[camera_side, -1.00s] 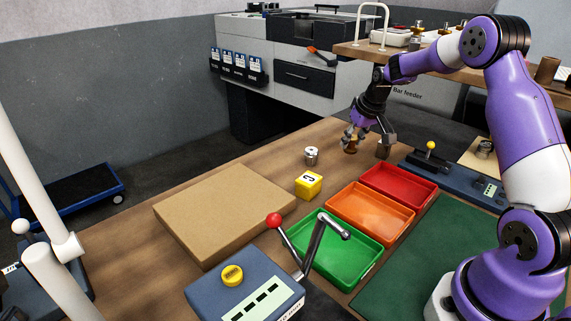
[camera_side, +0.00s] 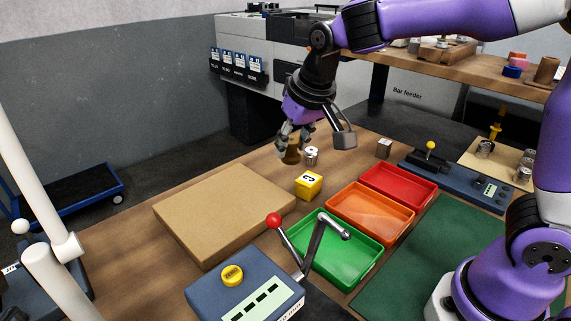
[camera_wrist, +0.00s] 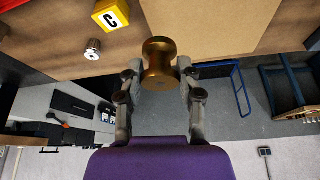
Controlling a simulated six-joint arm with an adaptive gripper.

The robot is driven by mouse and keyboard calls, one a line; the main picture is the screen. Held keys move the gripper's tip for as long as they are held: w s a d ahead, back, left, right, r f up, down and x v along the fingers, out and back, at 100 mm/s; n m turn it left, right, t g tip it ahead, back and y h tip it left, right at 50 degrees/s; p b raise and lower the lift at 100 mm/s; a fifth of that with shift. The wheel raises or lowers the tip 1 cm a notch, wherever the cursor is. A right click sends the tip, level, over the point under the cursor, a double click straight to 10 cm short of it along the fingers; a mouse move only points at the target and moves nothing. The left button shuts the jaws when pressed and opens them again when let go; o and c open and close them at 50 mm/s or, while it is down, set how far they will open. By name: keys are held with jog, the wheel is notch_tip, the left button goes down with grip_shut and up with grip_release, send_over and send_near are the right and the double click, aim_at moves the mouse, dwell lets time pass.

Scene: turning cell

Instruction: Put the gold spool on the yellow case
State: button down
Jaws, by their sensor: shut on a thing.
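The gold spool (camera_wrist: 159,62) is between the two fingers of my gripper (camera_wrist: 158,82) in the wrist view. In the side view the spool (camera_side: 292,154) hangs below my gripper (camera_side: 295,140), close to the silver cylinder, left of and behind the yellow case. My gripper is shut on the spool and holds it up, apart from the case. The yellow case (camera_side: 308,187) is a small box marked with a "C", standing on the wooden table right of the cardboard slab. It also shows at the top left of the wrist view (camera_wrist: 108,14).
A silver cylinder (camera_side: 311,156) stands behind the case and shows in the wrist view (camera_wrist: 93,50). The cardboard slab (camera_side: 222,215) lies left of the case. Red (camera_side: 398,187), orange (camera_side: 369,213) and green (camera_side: 341,249) trays lie to its right and front. A red-knobbed lever (camera_side: 274,220) stands in front.

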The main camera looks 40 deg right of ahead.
jog(key=shift+s+a, duration=0.2)
jog(key=w+d+f, duration=0.1)
jog(key=d+f, duration=0.1)
jog(key=d, duration=0.1)
jog(key=w+d+f, duration=0.1)
jog(key=d+f, duration=0.1)
jog(key=d, duration=0.1)
jog(key=w+d+f, duration=0.2)
jog(key=d, duration=0.2)
jog(key=shift+f, duration=2.35)
jog(key=shift+f, duration=0.1)
jog(key=c, duration=0.5)
grip_release()
